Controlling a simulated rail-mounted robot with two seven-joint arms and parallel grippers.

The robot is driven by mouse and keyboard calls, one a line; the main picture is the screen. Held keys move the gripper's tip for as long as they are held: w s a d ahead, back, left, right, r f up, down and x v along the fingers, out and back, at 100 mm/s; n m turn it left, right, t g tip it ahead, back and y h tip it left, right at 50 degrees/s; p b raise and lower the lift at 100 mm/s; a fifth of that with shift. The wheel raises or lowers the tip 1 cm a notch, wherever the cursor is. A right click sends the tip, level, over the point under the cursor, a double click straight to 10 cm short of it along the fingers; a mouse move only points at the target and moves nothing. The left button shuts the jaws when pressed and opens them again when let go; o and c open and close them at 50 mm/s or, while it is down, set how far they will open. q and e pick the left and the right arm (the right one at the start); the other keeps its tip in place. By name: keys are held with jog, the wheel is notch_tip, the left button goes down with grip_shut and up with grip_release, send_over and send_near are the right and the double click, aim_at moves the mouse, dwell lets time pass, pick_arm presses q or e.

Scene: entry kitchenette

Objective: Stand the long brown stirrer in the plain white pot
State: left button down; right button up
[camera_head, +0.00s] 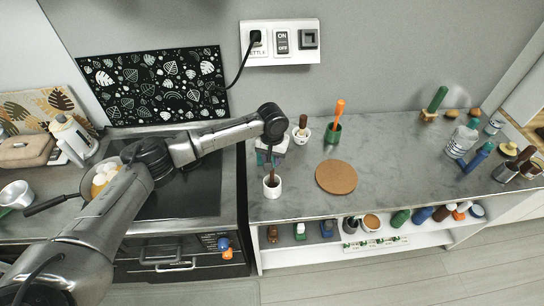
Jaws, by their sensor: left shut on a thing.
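The plain white pot (272,189) stands on the grey counter near its front left edge, beside the stove. The long brown stirrer (271,177) is upright, its lower part at the pot's mouth. I cannot tell how deep it reaches or whether it touches the pot. My left gripper (269,158) is above the pot, pointing down and shut on the stirrer, and it hides the stirrer's upper part. My right gripper is not in view.
Behind stand a white pot with a brown-handled tool (301,132) and a green pot with an orange tool (334,131). A round cork mat (336,177) lies to the right. A pan (88,185) sits on the stove.

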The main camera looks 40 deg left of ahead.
pick_arm(q)
jog(key=shift+f, duration=0.1)
jog(key=c, duration=0.8)
grip_release()
